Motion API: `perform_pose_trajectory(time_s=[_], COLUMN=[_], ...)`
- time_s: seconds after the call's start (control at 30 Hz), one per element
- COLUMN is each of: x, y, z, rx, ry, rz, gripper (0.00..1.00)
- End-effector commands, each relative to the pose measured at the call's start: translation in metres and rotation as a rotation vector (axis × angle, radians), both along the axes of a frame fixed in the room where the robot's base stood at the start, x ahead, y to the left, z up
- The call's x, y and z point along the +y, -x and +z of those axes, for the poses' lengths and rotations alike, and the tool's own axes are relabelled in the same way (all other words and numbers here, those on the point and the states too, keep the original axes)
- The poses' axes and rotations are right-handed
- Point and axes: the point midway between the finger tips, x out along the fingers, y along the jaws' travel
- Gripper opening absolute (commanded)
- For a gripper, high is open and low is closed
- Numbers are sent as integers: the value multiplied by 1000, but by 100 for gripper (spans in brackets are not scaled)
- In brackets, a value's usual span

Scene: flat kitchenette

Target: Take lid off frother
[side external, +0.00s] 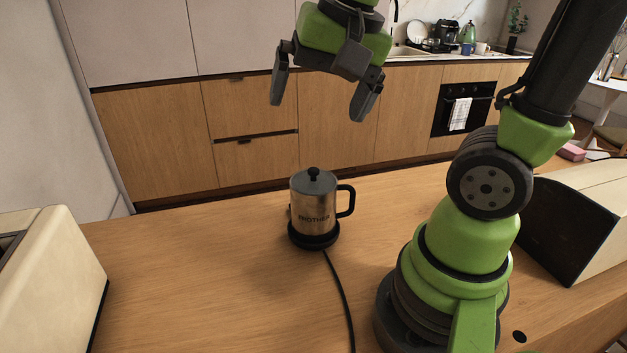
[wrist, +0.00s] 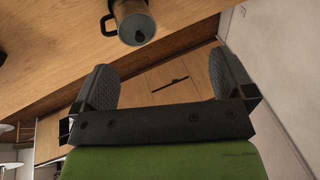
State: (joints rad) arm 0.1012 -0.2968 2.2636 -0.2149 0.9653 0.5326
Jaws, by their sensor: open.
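The frother (side external: 313,210) is a steel jug with a black handle, upright on a black base (side external: 314,236) on the wooden counter. Its grey lid (side external: 313,183) with a black knob (side external: 313,172) sits on top. My gripper (side external: 318,104) is open and empty, well above the frother. In the wrist view the frother (wrist: 132,18) is at the top edge, partly cut off, with the lid knob (wrist: 140,36) facing the camera. It lies beyond my open fingers (wrist: 160,82), apart from them.
A cream appliance (side external: 50,275) stands at the left front, and a cream and black box-shaped appliance (side external: 580,220) at the right. A black cord (side external: 340,290) runs from the frother's base to the front. The counter (side external: 210,270) around the frother is clear.

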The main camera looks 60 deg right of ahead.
Motion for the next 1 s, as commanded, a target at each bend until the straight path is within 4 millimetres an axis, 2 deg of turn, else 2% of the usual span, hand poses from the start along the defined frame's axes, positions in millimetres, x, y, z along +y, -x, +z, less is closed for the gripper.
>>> perform_pose_trajectory(time_s=[0.1, 0.2, 0.4, 0.7, 1.0], x=[-25, -43, -64, -71, -73], y=[-25, -39, -52, -52, -50], z=[-22, -39, -62, -101, -130], rx=[132, 207, 278, 292, 292], ry=[-6, 3, 24, 30, 28], rz=[-246, -422, -623, -654, -652], gripper=[100, 100, 100, 100, 100])
